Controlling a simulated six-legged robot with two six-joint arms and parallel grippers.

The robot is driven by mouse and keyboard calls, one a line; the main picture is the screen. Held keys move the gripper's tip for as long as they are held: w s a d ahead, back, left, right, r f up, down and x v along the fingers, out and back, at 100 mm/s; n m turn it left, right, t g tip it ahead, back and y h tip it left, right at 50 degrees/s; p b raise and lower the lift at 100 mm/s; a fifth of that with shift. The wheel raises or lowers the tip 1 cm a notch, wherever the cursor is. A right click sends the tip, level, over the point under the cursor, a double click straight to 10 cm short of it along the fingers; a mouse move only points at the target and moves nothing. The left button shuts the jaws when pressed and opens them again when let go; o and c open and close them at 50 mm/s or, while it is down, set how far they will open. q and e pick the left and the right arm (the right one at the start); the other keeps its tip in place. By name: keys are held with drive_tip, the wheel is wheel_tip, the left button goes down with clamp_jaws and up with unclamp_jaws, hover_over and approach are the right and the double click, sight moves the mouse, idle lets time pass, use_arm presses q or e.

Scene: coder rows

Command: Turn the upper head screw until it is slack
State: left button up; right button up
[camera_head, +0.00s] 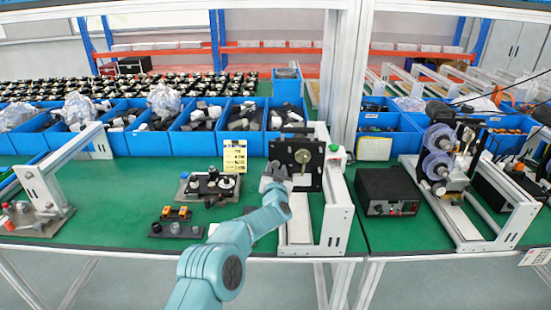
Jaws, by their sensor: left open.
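A black square plate (312,178) stands upright in a white frame (338,215) on the green bench. A round brass-coloured disc (302,156) sits on the plate's upper part. I cannot tell which small part is the upper head screw. My left gripper (274,176) is open, in front of the plate's left edge and a little below and left of the disc. It covers part of the plate's left side. Whether it touches anything is unclear. My right gripper is not in view.
Blue bins (146,142) of parts line the back of the bench. A dark fixture (210,186) and small orange-topped parts (175,213) lie left of my gripper. A black box (388,190) and a reel machine (440,165) stand to the right. The green surface between is mostly clear.

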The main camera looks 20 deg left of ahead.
use_arm(q)
drive_tip(key=shift+r+m, duration=0.2)
drive_tip(key=shift+m, duration=0.4)
drive_tip(key=shift+f+m, duration=0.15)
drive_tip(key=shift+m, duration=0.25)
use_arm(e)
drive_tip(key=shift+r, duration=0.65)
use_arm(q)
drive_tip(key=shift+a, duration=0.1)
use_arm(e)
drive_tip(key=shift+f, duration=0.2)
